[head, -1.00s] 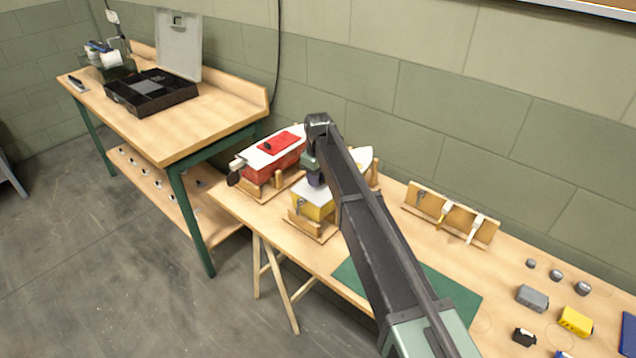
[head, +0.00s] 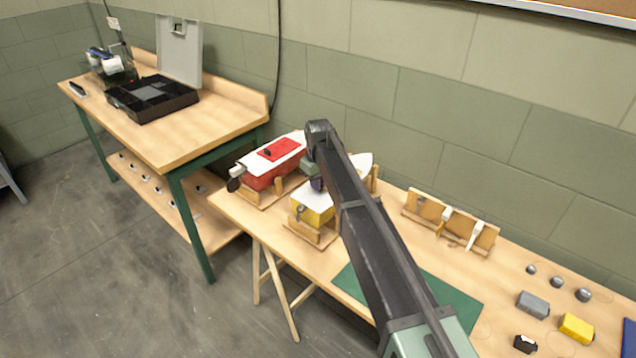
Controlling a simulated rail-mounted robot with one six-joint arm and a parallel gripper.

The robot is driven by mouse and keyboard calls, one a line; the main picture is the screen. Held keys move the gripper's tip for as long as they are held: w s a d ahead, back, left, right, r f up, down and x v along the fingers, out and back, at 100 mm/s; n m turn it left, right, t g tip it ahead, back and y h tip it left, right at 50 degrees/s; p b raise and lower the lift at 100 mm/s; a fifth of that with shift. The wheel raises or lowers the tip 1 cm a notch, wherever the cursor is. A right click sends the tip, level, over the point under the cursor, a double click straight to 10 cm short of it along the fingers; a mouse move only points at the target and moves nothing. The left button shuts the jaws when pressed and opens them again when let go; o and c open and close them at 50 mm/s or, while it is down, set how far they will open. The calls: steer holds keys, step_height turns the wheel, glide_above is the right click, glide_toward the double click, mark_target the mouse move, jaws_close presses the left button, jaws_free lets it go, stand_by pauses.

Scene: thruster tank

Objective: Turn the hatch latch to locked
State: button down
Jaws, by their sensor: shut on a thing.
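A yellow and white model boat (head: 311,207) sits in a wooden cradle (head: 313,235) near the left end of the front bench. My gripper (head: 317,184) is at the end of my dark arm, pointing down over this boat's white deck. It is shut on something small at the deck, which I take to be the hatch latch. My arm hides the fingertips, the latch and most of the deck, so the latch's angle cannot be seen. A red and white boat (head: 272,170) stands just behind, with a red hatch panel (head: 281,148) bearing a small dark piece.
A wooden rack (head: 452,222) stands to the right, against the wall. A green mat (head: 452,300) lies under my arm. Grey and yellow blocks (head: 576,327) and small weights lie at the far right. A second bench holds an open black case (head: 150,97).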

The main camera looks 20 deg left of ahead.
steer(key=m, duration=0.4)
steer(key=shift+w+d, duration=0.1)
steer(key=m, duration=0.4)
steer(key=shift+d, duration=0.15)
steer(key=m, duration=0.4)
steer(key=shift+d+m, duration=0.15)
steer(key=shift+m, duration=0.15)
steer(key=shift+d+m, duration=0.1)
steer(key=shift+m, duration=1.5)
steer(key=c, duration=1.2)
jaws_free()
steer(key=shift+o, duration=0.2)
